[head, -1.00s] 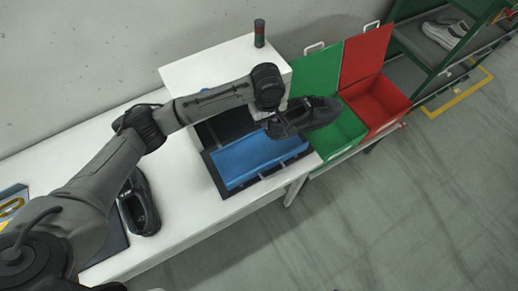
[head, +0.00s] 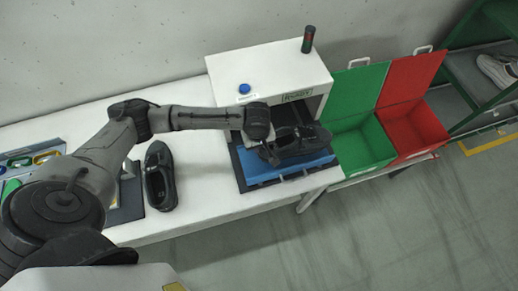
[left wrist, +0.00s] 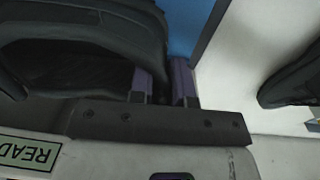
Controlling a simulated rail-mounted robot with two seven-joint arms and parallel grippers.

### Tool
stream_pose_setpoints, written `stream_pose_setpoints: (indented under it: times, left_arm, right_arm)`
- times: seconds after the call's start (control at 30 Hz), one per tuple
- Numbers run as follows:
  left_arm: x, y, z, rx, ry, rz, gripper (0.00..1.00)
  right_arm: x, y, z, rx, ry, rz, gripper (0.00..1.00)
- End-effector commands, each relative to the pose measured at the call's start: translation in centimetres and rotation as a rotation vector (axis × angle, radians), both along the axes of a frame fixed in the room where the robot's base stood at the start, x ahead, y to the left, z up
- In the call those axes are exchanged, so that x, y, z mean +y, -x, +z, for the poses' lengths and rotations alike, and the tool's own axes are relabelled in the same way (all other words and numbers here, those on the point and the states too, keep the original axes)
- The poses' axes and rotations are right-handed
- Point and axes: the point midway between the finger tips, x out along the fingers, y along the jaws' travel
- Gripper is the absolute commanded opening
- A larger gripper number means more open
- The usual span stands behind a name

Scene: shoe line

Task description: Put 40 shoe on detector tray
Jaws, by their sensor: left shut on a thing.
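My left gripper (head: 266,150) is shut on a black shoe (head: 302,141) and has it over the blue detector tray (head: 262,174) at the detector's opening. In the left wrist view, the purple-grey fingers (left wrist: 164,85) are at the edge of this shoe (left wrist: 75,45), with blue tray (left wrist: 181,25) beyond. I cannot tell whether the shoe touches the tray. A second black shoe (head: 160,176) stands on the white table left of the tray; a dark shoe also shows at the right edge of the left wrist view (left wrist: 297,80). My right gripper is not in view.
The white detector housing (head: 225,75) stands behind the tray, with a blue button (head: 244,88) and a signal lamp (head: 308,40). Open green (head: 365,150) and red (head: 416,130) bins stand to the right. A rack (head: 480,60) with a light shoe (head: 498,72) is far right.

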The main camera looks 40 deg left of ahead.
Motion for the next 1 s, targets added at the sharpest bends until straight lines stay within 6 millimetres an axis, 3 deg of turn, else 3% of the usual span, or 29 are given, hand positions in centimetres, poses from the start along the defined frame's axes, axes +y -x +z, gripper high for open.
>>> stream_pose_setpoints:
  times: [0.17, 0.47, 0.87, 0.9, 1.0]
  left_arm:
    - [0.0, 0.0, -0.5, -0.003, 0.002, 0.0, 0.0]
    - [0.1, 0.1, -3.8, -0.003, -0.001, -0.001, 0.0]
    - [0.0, 0.0, -4.2, -0.003, 0.001, -0.001, 0.0]
    - [0.0, 0.1, -4.3, -0.001, 0.0, -0.001, 0.2]
    - [0.1, 0.1, -4.3, -0.001, 0.0, -0.001, 0.3]
  right_arm:
    - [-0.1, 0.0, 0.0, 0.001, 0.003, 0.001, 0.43]
    - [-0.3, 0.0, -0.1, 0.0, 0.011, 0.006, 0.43]
    - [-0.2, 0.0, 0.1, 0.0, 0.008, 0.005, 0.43]
    - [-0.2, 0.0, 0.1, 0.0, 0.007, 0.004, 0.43]
    - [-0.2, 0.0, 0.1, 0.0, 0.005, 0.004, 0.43]
